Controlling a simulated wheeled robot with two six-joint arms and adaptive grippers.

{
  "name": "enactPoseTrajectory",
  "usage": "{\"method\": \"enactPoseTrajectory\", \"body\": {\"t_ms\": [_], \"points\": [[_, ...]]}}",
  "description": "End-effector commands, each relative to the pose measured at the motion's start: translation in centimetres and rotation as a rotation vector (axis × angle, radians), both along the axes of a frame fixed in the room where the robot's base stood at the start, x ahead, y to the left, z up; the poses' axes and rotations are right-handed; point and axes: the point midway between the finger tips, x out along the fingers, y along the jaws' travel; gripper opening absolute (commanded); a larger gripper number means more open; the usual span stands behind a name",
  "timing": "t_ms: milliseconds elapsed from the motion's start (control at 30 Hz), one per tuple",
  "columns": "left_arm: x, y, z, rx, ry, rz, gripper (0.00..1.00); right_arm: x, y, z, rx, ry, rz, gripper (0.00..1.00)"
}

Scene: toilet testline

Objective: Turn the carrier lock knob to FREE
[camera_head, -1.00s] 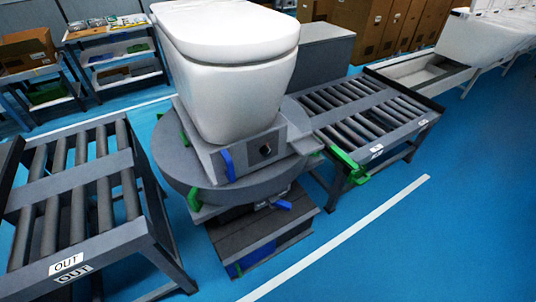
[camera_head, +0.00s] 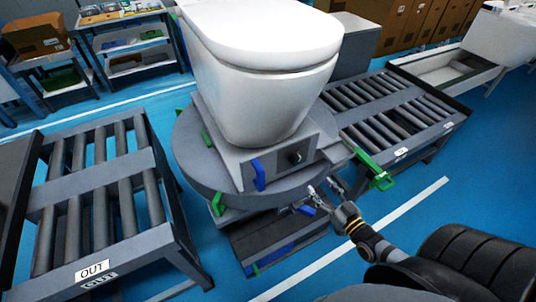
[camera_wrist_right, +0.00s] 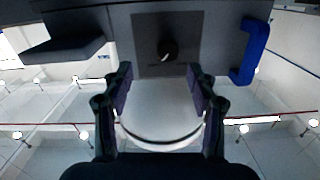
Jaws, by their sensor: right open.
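The carrier lock knob (camera_head: 295,157) is a small black knob on the front face of the grey carrier (camera_head: 276,168) under the white toilet (camera_head: 262,70). In the right wrist view the knob (camera_wrist_right: 168,50) sits on a dark square plate (camera_wrist_right: 150,30), near the top centre. My right gripper (camera_head: 322,190) is open and empty, below and to the right of the knob in the head view. In the wrist view its two fingers (camera_wrist_right: 160,85) stand apart, with the knob between and beyond them, not touched. The knob's setting is too small to read. My left gripper is not in view.
A blue handle (camera_head: 258,175) sits left of the knob. A green lever (camera_head: 376,172) juts out at the right conveyor's (camera_head: 400,112) near end. The roller conveyor marked OUT (camera_head: 95,272) stands at left.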

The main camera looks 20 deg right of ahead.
Motion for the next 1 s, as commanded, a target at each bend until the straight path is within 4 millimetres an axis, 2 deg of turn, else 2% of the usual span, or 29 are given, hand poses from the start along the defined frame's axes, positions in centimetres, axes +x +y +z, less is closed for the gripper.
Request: {"method": "enactPoseTrajectory", "body": {"t_ms": [33, 100, 267, 367, 700, 833, 1000], "points": [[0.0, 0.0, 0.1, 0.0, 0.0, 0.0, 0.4, 0.0, 0.5, 1.1, 0.012, -0.022, 0.011, 0.58], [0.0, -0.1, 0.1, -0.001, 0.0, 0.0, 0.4, 0.1, 0.8, 1.8, 0.023, -0.037, 0.017, 0.58], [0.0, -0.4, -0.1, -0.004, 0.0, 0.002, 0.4, 0.6, 0.8, 1.9, 0.024, -0.043, 0.016, 0.58], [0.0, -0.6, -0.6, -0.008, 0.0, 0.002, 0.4, 2.0, 1.0, 1.8, 0.024, -0.045, 0.016, 0.58], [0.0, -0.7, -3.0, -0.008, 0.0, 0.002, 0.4, 8.8, 1.8, 1.6, 0.023, -0.044, 0.016, 0.58], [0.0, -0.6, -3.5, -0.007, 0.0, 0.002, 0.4, 10.1, 2.0, 1.6, 0.023, -0.04, 0.016, 0.58], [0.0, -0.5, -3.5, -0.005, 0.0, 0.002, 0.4, 10.6, 2.1, 1.8, 0.023, -0.039, 0.015, 0.58]]}}
